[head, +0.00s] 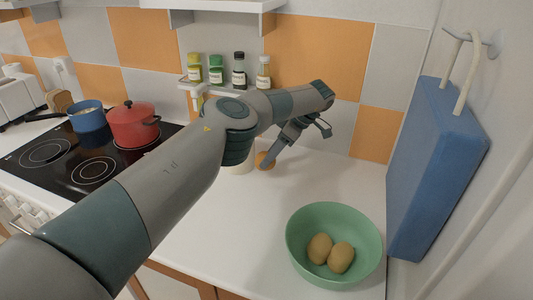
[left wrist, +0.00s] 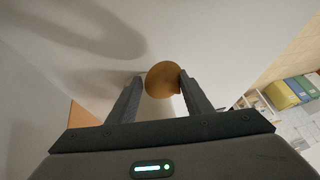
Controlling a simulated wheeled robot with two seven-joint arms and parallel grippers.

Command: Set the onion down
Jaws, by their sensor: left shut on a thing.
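The onion (head: 261,158) is a small orange-brown ball near the back of the white counter, partly hidden by my gripper in the head view. In the left wrist view the onion (left wrist: 162,80) sits between the two fingertips. My left gripper (head: 268,162) is shut on it and points down toward the counter. I cannot tell whether the onion touches the counter. My right gripper is not in view.
A green bowl (head: 300,238) with two brown, egg-shaped items stands at the front right. A pale round container (head: 238,167) is partly hidden behind my arm. A red pot (head: 133,128) and blue pot (head: 88,118) stand on the cooktop. A blue board (head: 432,165) hangs at the right wall.

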